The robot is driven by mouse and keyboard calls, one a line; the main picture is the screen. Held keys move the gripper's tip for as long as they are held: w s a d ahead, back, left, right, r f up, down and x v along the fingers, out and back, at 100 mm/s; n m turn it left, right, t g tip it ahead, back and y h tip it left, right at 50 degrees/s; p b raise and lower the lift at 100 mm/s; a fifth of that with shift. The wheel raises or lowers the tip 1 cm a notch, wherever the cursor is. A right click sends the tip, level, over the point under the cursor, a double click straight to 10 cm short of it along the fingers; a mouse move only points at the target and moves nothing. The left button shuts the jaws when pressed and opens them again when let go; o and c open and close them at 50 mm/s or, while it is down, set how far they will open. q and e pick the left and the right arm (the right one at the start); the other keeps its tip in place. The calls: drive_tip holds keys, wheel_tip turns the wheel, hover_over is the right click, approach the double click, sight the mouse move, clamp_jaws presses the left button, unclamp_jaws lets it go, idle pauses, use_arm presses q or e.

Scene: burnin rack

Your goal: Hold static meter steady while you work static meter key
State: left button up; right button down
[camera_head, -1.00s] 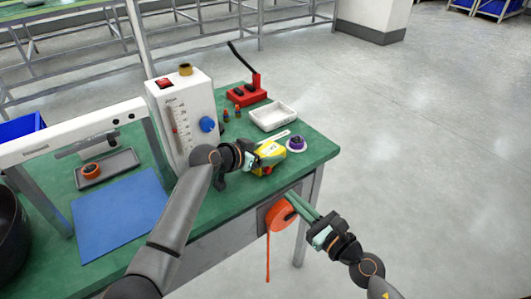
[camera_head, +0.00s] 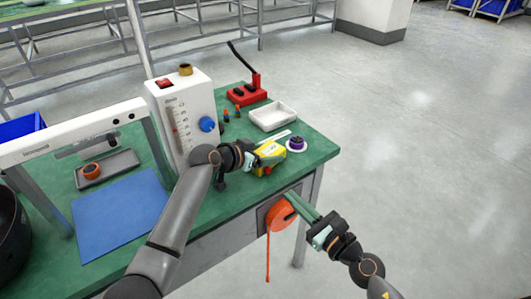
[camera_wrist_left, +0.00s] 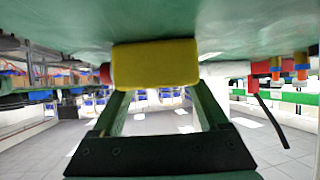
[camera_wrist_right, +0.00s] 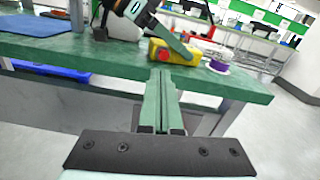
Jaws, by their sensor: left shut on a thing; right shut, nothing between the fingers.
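The static meter (camera_head: 270,154) is a yellow box on the green bench near its right front edge; it also shows in the left wrist view (camera_wrist_left: 155,64) and the right wrist view (camera_wrist_right: 172,52). A red key (camera_head: 268,170) sits on its near end, and it shows as a red knob in the right wrist view (camera_wrist_right: 163,54). My left gripper (camera_head: 262,156) is shut on the meter, its fingers on either side. My right gripper (camera_head: 308,213) is shut and empty, in front of the bench edge, its fingertips below and apart from the meter.
A purple-and-white round piece (camera_head: 296,144) and a white tray (camera_head: 272,116) stand close to the meter. A white box with a blue knob (camera_head: 185,115) stands behind my left arm. An orange reel (camera_head: 280,215) hangs on the bench front beside my right gripper. Open floor lies right.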

sight(276, 182)
drive_tip(key=shift+s+d+f+m+t+h, duration=0.1)
drive_tip(key=shift+d+m+t+h, duration=0.6)
drive_tip(key=shift+m+h, duration=1.45)
drive_tip(key=shift+d+f+m+t+h, duration=0.1)
drive_tip(key=shift+d+m+t+h, duration=0.2)
drive_tip(key=shift+m+t+h, duration=1.8)
drive_tip(key=shift+s+d+f+m+g+h, duration=0.1)
drive_tip(key=shift+d+m+g+h, duration=0.4)
drive_tip(key=shift+m, duration=3.05)
drive_tip(key=shift+w+h, duration=0.1)
drive_tip(key=shift+h, duration=0.15)
drive_tip(key=shift+w+a, duration=1.5)
drive_tip(key=shift+a, duration=0.15)
drive_tip(key=shift+w+a, duration=1.45)
drive_tip(key=shift+a, duration=0.2)
drive_tip(key=shift+w+a, duration=0.25)
drive_tip(key=shift+w, duration=0.05)
